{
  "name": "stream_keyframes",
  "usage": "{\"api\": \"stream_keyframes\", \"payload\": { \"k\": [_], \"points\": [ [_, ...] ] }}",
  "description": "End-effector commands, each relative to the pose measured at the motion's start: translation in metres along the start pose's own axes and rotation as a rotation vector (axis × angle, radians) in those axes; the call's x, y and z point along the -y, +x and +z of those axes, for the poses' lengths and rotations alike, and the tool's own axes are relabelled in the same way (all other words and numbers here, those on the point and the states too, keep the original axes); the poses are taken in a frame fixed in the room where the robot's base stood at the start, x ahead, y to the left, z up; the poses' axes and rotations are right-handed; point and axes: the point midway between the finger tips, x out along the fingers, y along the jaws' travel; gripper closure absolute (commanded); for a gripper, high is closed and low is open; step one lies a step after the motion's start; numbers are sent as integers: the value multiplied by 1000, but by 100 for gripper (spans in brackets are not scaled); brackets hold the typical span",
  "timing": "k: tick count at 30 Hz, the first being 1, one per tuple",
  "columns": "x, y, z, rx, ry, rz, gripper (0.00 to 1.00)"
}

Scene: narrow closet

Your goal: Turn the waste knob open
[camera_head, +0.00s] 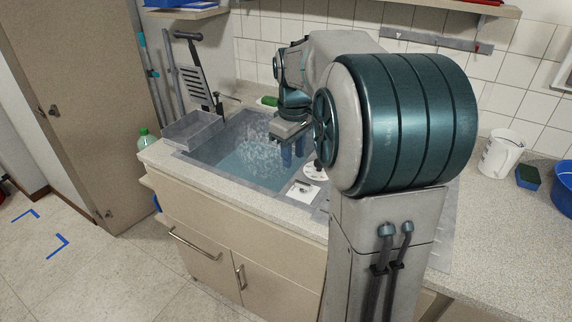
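The sink (225,182) is set in the counter and holds blue-tinted water with a foamy patch. On its near right rim is a white square plate (303,192) with a small dark mark or part on it. Behind it is a white round dial (314,172) with a dark knob, partly hidden by my arm. I cannot tell for certain which of these is the waste knob. My gripper (293,156) points down over the sink's right side, left of the dial and apart from it.
A grey basin (193,131) and a slotted rack (195,84) stand at the sink's left end. A faucet (228,98) is behind. A white jug (502,153), sponge (528,176) and blue bowl (564,188) sit on the right counter. My arm hides much of the middle.

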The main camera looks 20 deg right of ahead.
Motion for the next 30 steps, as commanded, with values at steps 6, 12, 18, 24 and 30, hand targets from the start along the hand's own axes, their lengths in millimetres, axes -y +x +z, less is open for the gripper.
{"api": "stream_keyframes", "payload": {
  "k": [6,12,18,24,30],
  "points": [
    [-59,12,-18,30,-128,-41,67],
    [-78,19,-22,37,-178,-58,67],
    [-77,40,-21,39,-183,-61,67],
    [-74,83,-19,40,-182,-62,67],
    [-72,123,-17,39,-181,-61,67]
  ]
}}
